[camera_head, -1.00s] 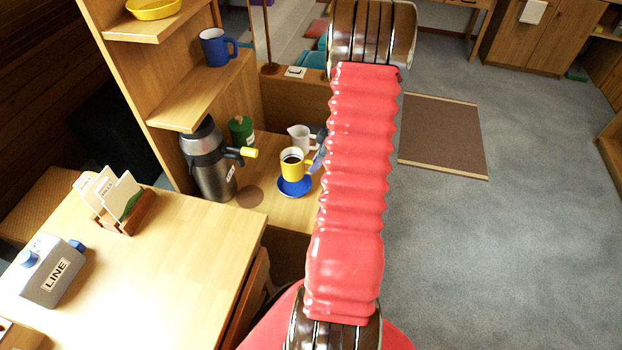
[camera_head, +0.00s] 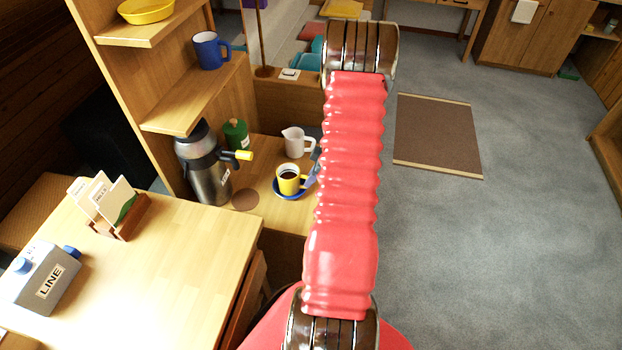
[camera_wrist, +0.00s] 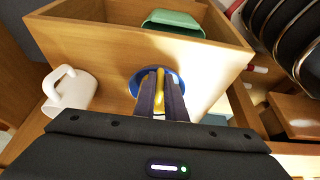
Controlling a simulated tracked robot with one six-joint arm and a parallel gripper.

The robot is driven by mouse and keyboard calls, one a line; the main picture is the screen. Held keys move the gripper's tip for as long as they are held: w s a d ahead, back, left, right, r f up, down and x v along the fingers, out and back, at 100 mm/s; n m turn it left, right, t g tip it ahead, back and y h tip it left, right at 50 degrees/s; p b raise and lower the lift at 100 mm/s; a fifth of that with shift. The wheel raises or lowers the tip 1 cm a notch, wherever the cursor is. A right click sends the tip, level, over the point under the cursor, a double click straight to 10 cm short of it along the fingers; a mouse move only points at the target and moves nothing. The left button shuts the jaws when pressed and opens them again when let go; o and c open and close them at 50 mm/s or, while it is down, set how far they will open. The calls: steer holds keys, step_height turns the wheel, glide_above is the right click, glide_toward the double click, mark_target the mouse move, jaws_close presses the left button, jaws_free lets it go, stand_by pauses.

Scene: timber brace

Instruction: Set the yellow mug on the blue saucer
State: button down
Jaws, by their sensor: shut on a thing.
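My gripper (camera_head: 310,180) comes in from the right, mostly hidden by my arm. In the wrist view my gripper (camera_wrist: 160,98) is shut on the mug's yellow handle (camera_wrist: 160,88). The fingers hide most of the mug there, and the saucer (camera_wrist: 137,84) shows around them.
A white jug (camera_head: 295,143) stands just behind the mug. A steel flask (camera_head: 208,175) with a yellow-tipped spout stands left, beside a green canister (camera_head: 236,134) and a round brown mat (camera_head: 245,199). A shelf with a blue mug (camera_head: 207,50) rises at left.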

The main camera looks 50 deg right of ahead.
steer(key=c, duration=1.8)
jaws_free()
steer(key=v, duration=1.2)
